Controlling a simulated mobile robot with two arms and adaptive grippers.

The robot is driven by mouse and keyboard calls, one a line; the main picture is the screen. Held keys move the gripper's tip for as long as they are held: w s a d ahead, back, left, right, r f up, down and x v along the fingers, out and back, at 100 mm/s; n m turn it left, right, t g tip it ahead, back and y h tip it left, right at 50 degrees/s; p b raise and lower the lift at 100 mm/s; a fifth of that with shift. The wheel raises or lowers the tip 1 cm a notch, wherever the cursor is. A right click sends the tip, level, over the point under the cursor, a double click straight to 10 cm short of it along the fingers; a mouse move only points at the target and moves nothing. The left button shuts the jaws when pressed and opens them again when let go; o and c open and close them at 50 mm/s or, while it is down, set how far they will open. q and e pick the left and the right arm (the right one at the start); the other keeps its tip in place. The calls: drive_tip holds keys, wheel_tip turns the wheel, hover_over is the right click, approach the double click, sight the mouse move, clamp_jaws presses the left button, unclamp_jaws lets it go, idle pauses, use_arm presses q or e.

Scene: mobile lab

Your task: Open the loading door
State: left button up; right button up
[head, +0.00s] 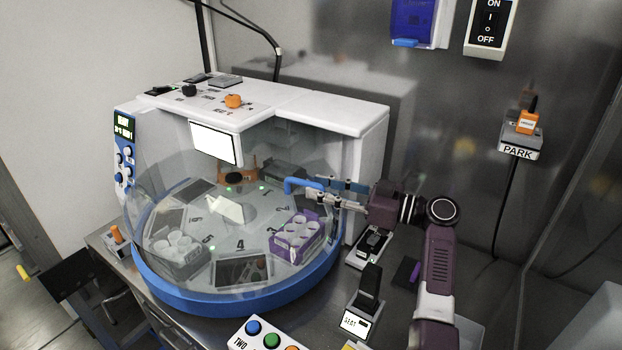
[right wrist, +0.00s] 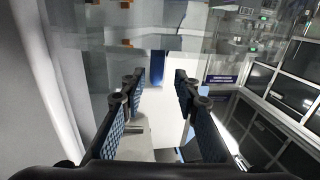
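The loading door (head: 165,205) is the clear curved front of a white and blue round machine, and it looks closed. A blue bar handle (head: 302,182) sits at its right side. My right gripper (head: 322,192) is at the handle, its fingers pointing left toward the machine. In the right wrist view the two fingers (right wrist: 160,78) are apart, with a blue piece (right wrist: 158,66), seemingly the handle, showing between and beyond the tips. I cannot tell whether they touch it. My left gripper is not in view.
Behind the door is a numbered turntable (head: 240,245) with a purple tube rack (head: 297,236) and a grey tube rack (head: 173,250). A button box (head: 265,334) and a small black stand (head: 366,290) are in front. A PARK holder (head: 520,143) is on the right wall.

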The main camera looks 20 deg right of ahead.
drive_tip(key=shift+x, duration=1.25)
drive_tip(key=shift+w+f+p, duration=0.2)
drive_tip(key=shift+w+p, duration=0.1)
drive_tip(key=shift+w, duration=0.05)
drive_tip(key=shift+c, duration=3.2)
clamp_jaws()
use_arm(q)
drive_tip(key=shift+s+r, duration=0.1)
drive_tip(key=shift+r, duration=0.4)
